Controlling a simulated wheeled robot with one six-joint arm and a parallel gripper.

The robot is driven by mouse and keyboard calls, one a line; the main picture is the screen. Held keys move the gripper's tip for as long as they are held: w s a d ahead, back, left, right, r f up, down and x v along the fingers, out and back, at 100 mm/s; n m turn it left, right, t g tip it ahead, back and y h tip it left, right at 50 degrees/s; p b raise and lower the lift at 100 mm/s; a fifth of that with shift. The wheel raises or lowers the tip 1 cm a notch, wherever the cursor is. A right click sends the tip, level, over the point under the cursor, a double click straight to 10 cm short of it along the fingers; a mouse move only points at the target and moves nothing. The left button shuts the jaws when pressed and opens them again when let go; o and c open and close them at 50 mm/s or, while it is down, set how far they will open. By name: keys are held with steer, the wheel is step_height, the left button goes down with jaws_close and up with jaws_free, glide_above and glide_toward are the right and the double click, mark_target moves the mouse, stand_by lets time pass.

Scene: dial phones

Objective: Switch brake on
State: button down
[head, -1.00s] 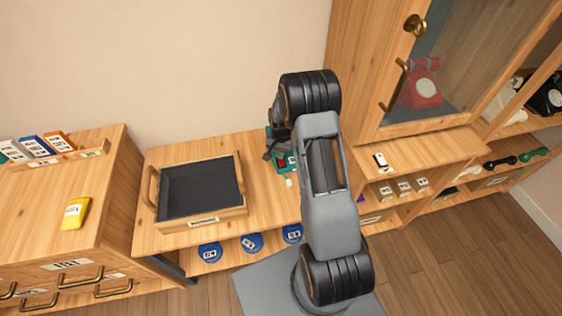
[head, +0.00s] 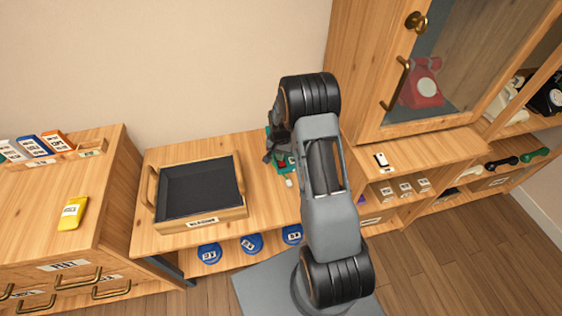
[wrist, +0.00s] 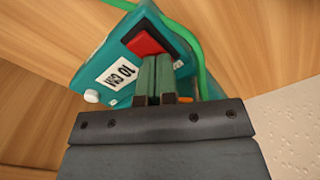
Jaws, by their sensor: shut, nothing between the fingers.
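A teal device (wrist: 95,70) with a red rocker switch (wrist: 150,41) and a white label fills the upper middle of the wrist view. In the head view part of the teal device (head: 290,165) shows on the wooden bench, largely hidden behind my arm. My gripper (wrist: 158,62) is shut and empty, its fingertips right at the lower edge of the red switch. I cannot tell whether they touch it. A white knob (wrist: 92,96) sits on the device's left edge. A green cable (wrist: 190,45) runs past its right side.
A black-lined wooden tray (head: 243,205) stands on the bench to the left. Blue round items (head: 252,243) sit on the shelf below. A glass-doored cabinet (head: 385,90) with a red phone (head: 422,85) rises at right. A yellow item (head: 73,213) lies on the left cabinet.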

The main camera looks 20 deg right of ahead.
steer(key=shift+r+p, duration=2.2)
steer(key=shift+r, duration=1.3)
steer(key=s, duration=0.1)
steer(key=s+n, duration=0.1)
steer(key=s+f+g, duration=0.1)
steer(key=shift+s+a+n, duration=0.3)
steer(key=shift+a, duration=0.1)
steer(key=s+a+r+n+t+p, duration=0.1)
steer(key=s+a+r+n+t, duration=0.1)
steer(key=s+a+r, duration=0.3)
steer(key=s+a+r+n+t+p, duration=0.1)
steer(key=s+a+r+n, duration=0.3)
steer(key=s+r, duration=0.9)
step_height(320, 180, up, 8)
steer(key=shift+s+a+f+n+t, duration=0.25)
steer(key=shift+a+n+t, duration=0.25)
steer(key=shift+t, duration=0.3)
